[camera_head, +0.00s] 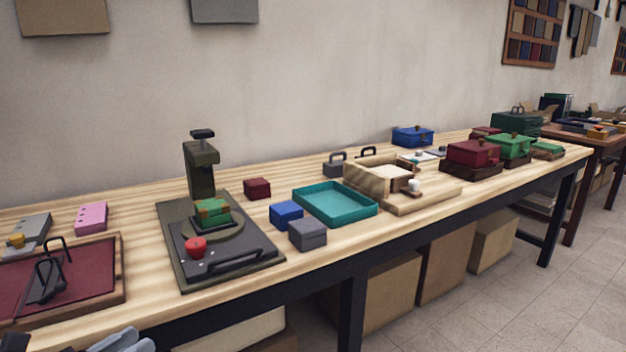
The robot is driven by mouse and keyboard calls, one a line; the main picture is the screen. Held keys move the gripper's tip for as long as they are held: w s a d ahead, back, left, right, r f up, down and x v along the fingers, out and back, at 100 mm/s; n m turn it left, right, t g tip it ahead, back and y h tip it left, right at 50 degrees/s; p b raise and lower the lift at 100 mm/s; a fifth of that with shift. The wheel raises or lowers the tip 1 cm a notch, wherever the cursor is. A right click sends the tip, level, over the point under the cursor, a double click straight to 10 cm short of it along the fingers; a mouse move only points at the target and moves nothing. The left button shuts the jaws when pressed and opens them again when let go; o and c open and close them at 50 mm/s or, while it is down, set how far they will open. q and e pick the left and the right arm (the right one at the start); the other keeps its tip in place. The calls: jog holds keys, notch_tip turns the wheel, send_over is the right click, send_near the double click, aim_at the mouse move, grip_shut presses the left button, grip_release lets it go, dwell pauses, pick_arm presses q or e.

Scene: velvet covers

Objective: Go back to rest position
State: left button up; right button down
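Part of my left gripper (118,342) shows at the bottom left corner, grey and dark, low in front of the bench's front edge. Most of it is cut off by the frame, so I cannot see whether its fingers are apart or closed. No held thing shows at it. It is apart from the wooden tray with the dark red lining (92,268), which lies above it in the picture. My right gripper is not in view.
A long wooden bench (160,314) holds a dark green press (202,170) with a green box (212,211), a teal tray (335,205), and small dark red (257,188), blue (287,215) and grey (307,234) boxes. Cardboard boxes (393,292) stand beneath.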

pick_arm(q)
jog(key=s+d+f+m+g+y, duration=0.1)
jog(key=s+d+f+m+y, duration=0.15)
jog(key=s+f+m, duration=0.5)
jog(key=s+d+f+m+g+y, duration=0.25)
jog(key=f+m, duration=0.55)
jog(key=m, duration=0.7)
jog(key=s+d+f+m+y, duration=0.2)
jog(key=s+d+f+m, duration=0.15)
jog(key=f+m, duration=0.65)
notch_tip(320, 180, up, 15)
jog(key=s+a+p, duration=0.1)
jog(key=s+p, duration=0.1)
jog(key=p, duration=1.4)
jog(key=shift+a+r+m+g, duration=0.2)
jog(key=shift+m+g, duration=0.15)
jog(key=shift+m, duration=0.1)
